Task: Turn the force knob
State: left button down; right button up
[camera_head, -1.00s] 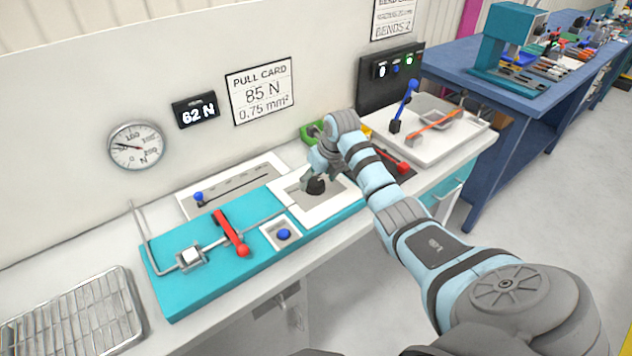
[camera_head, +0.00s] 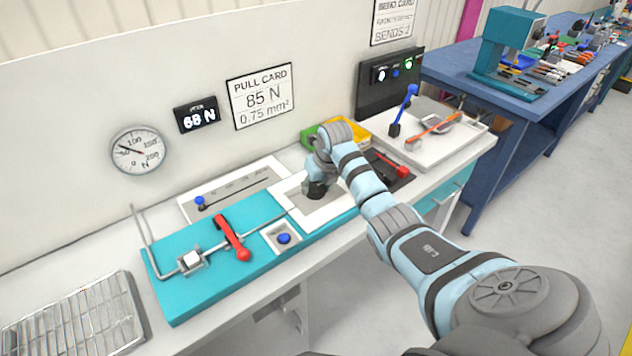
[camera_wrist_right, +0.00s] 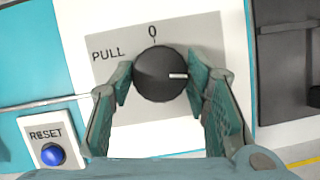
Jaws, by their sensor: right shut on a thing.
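The force knob (camera_wrist_right: 160,74) is round and black, on a grey plate (camera_wrist_right: 125,45) marked "PULL" and "0". Its white pointer line points right in the right wrist view. My right gripper (camera_wrist_right: 160,78) is shut on the knob, one finger on each side; in the head view the gripper (camera_head: 318,180) hides most of the knob. The pull card (camera_head: 263,96) reads 85 N, 0.75 mm². My left gripper is not in view.
The teal rig (camera_head: 180,299) carries a red lever (camera_head: 233,238) and a blue reset button (camera_head: 284,238), left of the knob. A wire rack (camera_head: 75,320) lies at the front left. A white tray with levers (camera_head: 440,150) stands to the right.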

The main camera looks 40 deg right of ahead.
jog(key=o, duration=1.2)
jog(key=shift+c, duration=0.2)
jog(key=v, duration=1.2)
